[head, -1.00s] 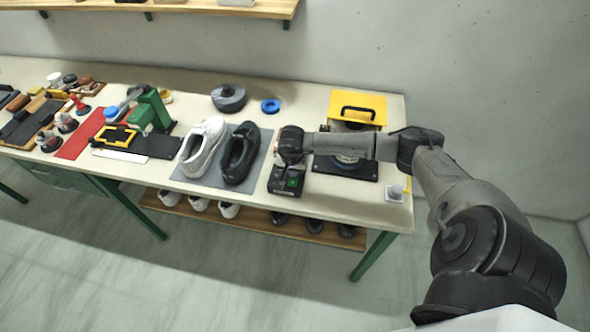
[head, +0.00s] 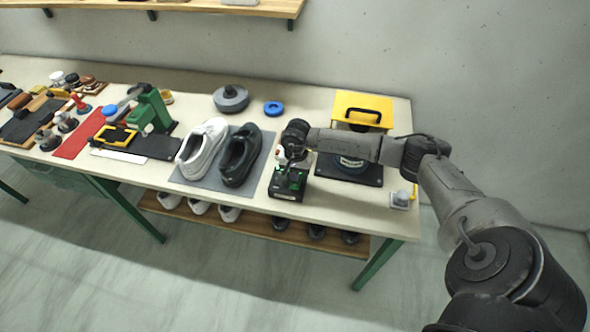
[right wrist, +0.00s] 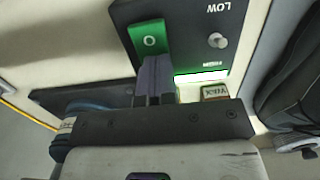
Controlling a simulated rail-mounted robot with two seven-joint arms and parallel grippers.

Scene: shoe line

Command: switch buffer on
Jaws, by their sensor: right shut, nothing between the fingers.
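The buffer stands at the right end of the bench, with a yellow hood (head: 361,107) and a black base (head: 350,172). Its dark control box (head: 287,184) sits in front of and left of it. In the right wrist view the box shows a green rocker switch (right wrist: 149,40) marked O, a small knob (right wrist: 217,40) by LOW and a bright green-white lit strip (right wrist: 201,77). My right gripper (right wrist: 155,97) is shut and empty, its fingertips at the rocker's lower end; whether they touch cannot be told. My left gripper is not in view.
A white shoe (head: 203,147) and a black shoe (head: 240,155) lie on a grey mat (head: 187,182) left of the box. A blue ring (head: 273,108) and a round grey object (head: 231,98) lie behind. A small light fixture (head: 400,199) is at the bench's right edge.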

